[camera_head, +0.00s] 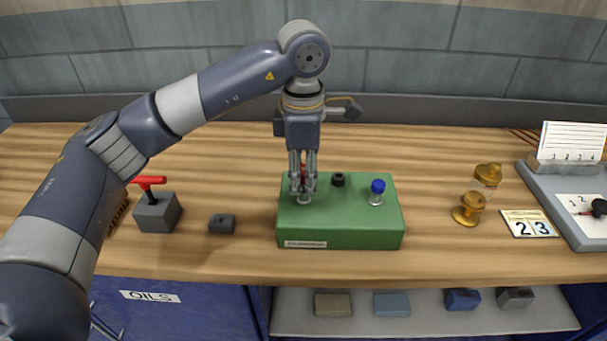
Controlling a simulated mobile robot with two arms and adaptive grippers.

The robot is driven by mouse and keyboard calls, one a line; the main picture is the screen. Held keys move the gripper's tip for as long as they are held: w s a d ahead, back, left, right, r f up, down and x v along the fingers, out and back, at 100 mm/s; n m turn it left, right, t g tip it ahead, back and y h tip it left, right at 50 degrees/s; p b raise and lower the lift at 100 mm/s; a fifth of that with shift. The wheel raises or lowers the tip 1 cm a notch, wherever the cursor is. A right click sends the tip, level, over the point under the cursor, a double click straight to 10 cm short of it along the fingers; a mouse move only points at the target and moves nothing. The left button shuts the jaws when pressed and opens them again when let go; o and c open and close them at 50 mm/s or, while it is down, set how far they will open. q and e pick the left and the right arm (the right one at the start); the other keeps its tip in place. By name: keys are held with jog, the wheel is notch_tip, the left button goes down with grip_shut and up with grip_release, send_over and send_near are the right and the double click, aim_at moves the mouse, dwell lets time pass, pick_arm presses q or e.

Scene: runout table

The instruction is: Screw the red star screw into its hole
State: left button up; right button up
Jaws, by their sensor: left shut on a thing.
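My left gripper (303,188) points straight down over the left part of the green block (340,220). It is shut on the red star screw (303,170), of which only a bit of red shows between the fingers. The screw's lower end is at a light ring on the block's top; I cannot tell how deep it sits. A black knob (338,180) and a blue-headed screw (377,190) stand on the same block to the right. My right gripper is not in view.
A grey block with a red T-handle (156,208) and a small dark block (222,223) stand left. A brass object (474,200), a number card (528,223) and a grey tray (560,215) are right. Bare wood lies between.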

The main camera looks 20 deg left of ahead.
pick_arm(q)
jog(key=shift+f+b, duration=0.4)
jog(key=shift+f, duration=0.3)
jog(key=shift+r, duration=0.15)
jog(key=shift+r+p, duration=0.6)
jog(key=shift+r, duration=0.3)
jog(key=shift+s+f, duration=0.1)
